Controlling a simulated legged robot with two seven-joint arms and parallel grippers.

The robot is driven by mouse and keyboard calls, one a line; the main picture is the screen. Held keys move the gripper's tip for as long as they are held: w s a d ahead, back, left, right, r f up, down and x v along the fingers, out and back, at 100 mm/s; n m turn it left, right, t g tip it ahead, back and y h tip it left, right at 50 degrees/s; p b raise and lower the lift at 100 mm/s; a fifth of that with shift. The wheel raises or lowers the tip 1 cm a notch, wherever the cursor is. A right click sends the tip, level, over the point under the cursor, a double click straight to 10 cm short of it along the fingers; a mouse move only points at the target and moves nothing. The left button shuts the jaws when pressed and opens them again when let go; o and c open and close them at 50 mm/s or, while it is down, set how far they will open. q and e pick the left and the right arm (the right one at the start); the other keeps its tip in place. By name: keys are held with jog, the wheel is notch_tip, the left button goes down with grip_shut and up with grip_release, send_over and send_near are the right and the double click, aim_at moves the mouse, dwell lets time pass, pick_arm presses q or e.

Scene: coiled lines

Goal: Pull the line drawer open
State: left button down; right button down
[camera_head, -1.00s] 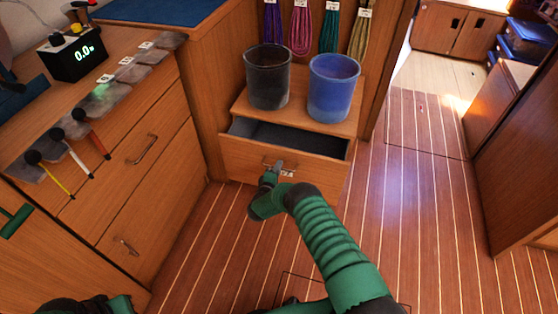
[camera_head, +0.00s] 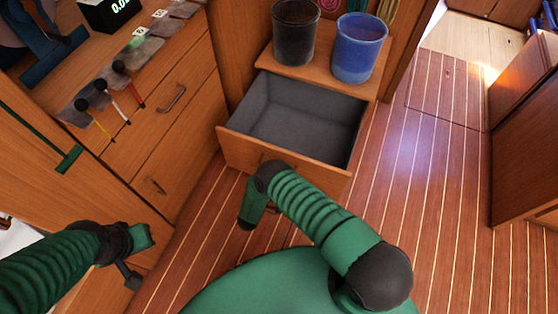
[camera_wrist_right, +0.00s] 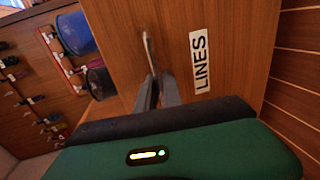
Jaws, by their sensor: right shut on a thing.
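The line drawer (camera_head: 232,148) is pulled well out of its wooden cabinet, and its grey inside looks empty. In the right wrist view its front (camera_wrist_right: 235,25) carries a white label reading LINES (camera_wrist_right: 200,62). My right gripper (camera_wrist_right: 157,88) is shut on the slim metal drawer handle (camera_wrist_right: 148,48) in that view. In the head view my right forearm hides the handle and the fingertips. My left gripper (camera_head: 130,275) hangs at the lower left, away from the drawer; I cannot make out whether its fingers are apart.
A black bucket (camera_head: 295,35) and a blue bucket (camera_head: 360,50) stand on the cabinet top above the drawer. A wooden counter with drawers (camera_head: 165,120) and several small tools lies to the left. Striped floor (camera_head: 430,190) is clear on the right.

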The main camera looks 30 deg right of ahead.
jog(key=shift+s+a+f, duration=0.1)
jog(key=shift+a, duration=0.05)
jog(key=c, duration=1.5)
grip_release()
jog(key=p+v, duration=0.3)
jog(key=v, duration=1.3)
jog(key=shift+s+a, duration=0.25)
jog(key=shift+s, duration=0.05)
